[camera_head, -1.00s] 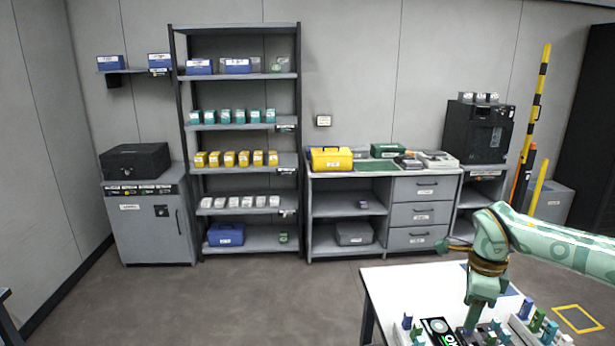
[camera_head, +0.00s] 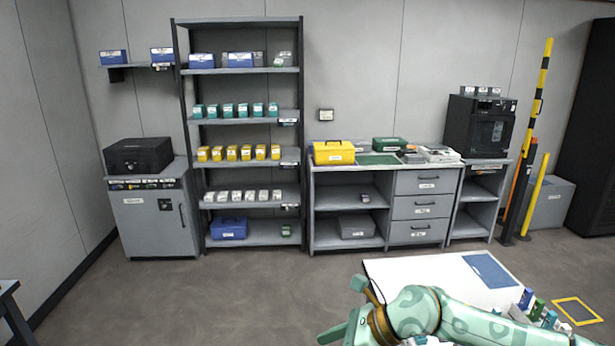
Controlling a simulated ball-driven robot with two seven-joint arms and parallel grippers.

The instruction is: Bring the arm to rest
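My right arm (camera_head: 415,312) comes in from the right, green with a dark and orange band at the wrist. It lies low across the front part of the white table (camera_head: 400,268). The gripper at its end (camera_head: 335,335) points left and down at the bottom edge of the picture. Its fingertips are not clear enough to show whether they are open or shut. My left gripper is not in the picture.
The table holds a blue mat (camera_head: 490,268) and several small blue and green pieces (camera_head: 537,308), partly behind my arm. A shelf rack (camera_head: 245,185), a grey cabinet (camera_head: 155,225) and a drawer bench (camera_head: 420,210) stand at the wall. The floor between is clear.

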